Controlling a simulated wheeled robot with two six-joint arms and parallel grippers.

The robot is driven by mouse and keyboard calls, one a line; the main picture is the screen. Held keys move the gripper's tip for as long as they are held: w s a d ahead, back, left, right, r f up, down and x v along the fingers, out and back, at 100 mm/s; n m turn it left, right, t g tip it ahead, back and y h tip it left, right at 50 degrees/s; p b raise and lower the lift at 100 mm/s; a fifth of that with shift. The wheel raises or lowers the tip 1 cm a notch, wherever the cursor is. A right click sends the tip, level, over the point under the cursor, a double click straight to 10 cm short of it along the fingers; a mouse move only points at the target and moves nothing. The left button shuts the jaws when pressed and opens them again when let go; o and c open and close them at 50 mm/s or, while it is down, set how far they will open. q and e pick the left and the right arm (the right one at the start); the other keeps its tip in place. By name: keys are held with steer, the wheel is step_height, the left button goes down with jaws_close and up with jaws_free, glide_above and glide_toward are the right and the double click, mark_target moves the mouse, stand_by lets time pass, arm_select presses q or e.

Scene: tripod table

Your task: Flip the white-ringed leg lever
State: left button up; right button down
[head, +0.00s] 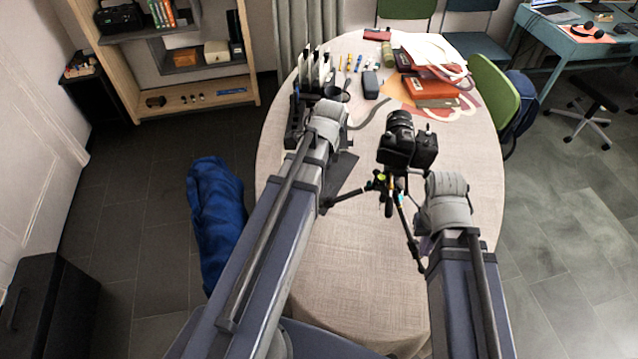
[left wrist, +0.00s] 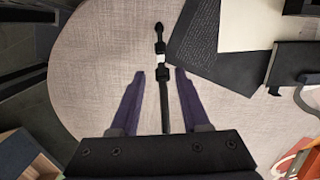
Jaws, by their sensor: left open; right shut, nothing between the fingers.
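A black camera (head: 400,150) sits on a small black tripod (head: 388,205) on the table. One leg reaches left behind my left arm, and another runs down right beside my right gripper. In the left wrist view a dark leg (left wrist: 166,105) carries a white ring (left wrist: 160,58) with black lock parts close to it. My left gripper (left wrist: 159,73) is open, its purple fingers on either side of the leg, the ring slightly beyond the tips. In the head view its fingers are hidden. My right gripper (head: 426,243) is shut and empty, mostly hidden by its wrist, near the right leg.
The pale cloth-covered table (head: 345,285) is clear at the front. A black rack (head: 296,112) stands close to my left wrist. Books (head: 436,90) and a dark case (head: 371,84) lie farther back. A dark flat panel (left wrist: 205,50) is right of the leg.

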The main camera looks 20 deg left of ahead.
mark_target(321, 199)
arm_select(q)
steer(key=shift+s+a+r+t+h, duration=0.15)
steer(key=shift+s+a+h, duration=0.1)
steer(key=shift+a, duration=0.15)
steer(key=shift+s+a+t+h, duration=0.1)
steer(key=shift+a+t+h, duration=0.05)
steer(key=shift+a+h, duration=0.15)
step_height(321, 199, down, 8)
steer(key=b, duration=0.7)
steer(key=shift+b, duration=0.35)
steer(key=shift+r, duration=0.1)
jaws_close()
